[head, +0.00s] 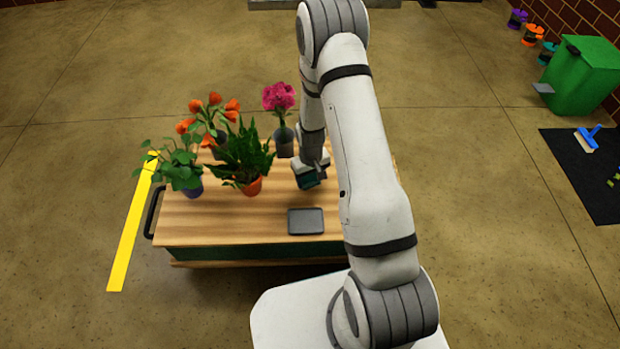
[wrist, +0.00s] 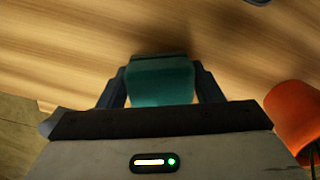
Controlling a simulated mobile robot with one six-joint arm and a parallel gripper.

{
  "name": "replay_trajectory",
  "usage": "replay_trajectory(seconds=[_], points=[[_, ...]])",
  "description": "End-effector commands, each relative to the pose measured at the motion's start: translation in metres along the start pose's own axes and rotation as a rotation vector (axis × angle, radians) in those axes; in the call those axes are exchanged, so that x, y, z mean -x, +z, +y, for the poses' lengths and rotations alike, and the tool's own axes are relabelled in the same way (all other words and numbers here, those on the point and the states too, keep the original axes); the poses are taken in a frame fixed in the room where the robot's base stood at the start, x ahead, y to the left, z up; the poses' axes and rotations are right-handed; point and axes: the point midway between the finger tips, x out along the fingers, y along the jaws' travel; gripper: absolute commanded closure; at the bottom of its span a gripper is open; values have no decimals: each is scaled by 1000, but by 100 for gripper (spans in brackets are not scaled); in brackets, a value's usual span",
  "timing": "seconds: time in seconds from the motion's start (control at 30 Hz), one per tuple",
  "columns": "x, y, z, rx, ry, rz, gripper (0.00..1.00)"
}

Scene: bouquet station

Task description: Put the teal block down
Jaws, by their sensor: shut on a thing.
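The teal block (wrist: 160,80) is between the two fingers of my gripper (wrist: 161,88) in the wrist view, with wood grain behind it. My gripper is shut on it. In the head view my gripper (head: 312,180) is low over the wooden cart top (head: 200,222), behind a small dark grey tray. Only a little of the block shows there, and I cannot tell whether it touches the wood.
The grey tray (head: 306,221) lies empty near the cart's front edge. An orange pot (head: 252,187) with a leafy plant stands left of my gripper; an orange pot (wrist: 294,115) is close at right in the wrist view. Pink flowers (head: 279,97) stand behind. Front-left wood is clear.

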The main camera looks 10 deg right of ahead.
Motion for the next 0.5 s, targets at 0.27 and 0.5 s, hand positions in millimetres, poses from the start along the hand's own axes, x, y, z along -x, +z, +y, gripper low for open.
replay_trajectory(seconds=[0.27,0.5], points=[[-3,0,0,1,0,-1,33],[-3,0,-1,1,0,-1,19]])
